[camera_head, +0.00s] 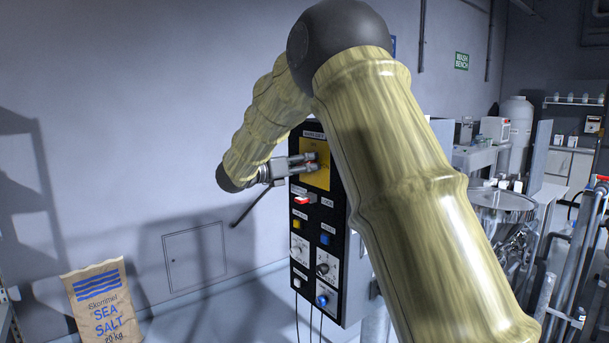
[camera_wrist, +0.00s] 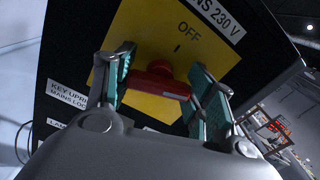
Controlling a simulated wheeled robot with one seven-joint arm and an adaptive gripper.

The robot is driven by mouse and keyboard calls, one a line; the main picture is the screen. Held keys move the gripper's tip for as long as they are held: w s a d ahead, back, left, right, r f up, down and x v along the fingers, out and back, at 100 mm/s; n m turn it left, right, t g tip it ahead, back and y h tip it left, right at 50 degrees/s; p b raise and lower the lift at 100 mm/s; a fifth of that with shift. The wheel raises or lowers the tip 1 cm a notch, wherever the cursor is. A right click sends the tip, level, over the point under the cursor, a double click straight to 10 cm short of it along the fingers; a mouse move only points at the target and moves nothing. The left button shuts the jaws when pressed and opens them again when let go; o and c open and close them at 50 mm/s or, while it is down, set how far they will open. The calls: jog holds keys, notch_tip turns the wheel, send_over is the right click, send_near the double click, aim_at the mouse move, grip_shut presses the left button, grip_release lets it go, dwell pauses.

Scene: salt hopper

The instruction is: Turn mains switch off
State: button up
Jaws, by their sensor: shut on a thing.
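The mains switch is a red rotary handle (camera_wrist: 160,82) on a yellow plate (camera_wrist: 150,35), which also shows in the head view (camera_head: 316,180). The plate is at the top of a black control panel (camera_head: 335,215). The word OFF and a short mark stand above the handle in the wrist view. The handle's bar lies crosswise, roughly between my two fingers, not in line with the OFF mark. My gripper (camera_head: 309,163) is at the plate, shut on the handle with a finger at each end, also seen in the wrist view (camera_wrist: 163,75).
Below the plate are a red key-like part (camera_head: 304,200), a yellow button (camera_head: 297,225), a blue button (camera_head: 325,239) and dials. A sea salt sack (camera_head: 100,300) stands at the lower left. Steel equipment (camera_head: 500,205) stands to the right.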

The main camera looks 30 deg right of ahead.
jog(key=n+b, duration=0.2)
jog(key=n, duration=0.1)
jog(key=shift+f+n+b, duration=0.15)
jog(key=shift+n+b, duration=0.2)
jog(key=shift+n, duration=0.05)
jog(key=n+b, duration=0.1)
jog(key=n, duration=0.2)
jog(key=shift+w+n, duration=0.1)
jog(key=shift+n, duration=0.2)
jog(key=n, duration=0.3)
jog(key=shift+n, duration=2.2)
jog(key=o, duration=1)
jog(key=a, duration=0.8)
jog(key=s+a, duration=0.1)
jog(key=a, duration=0.3)
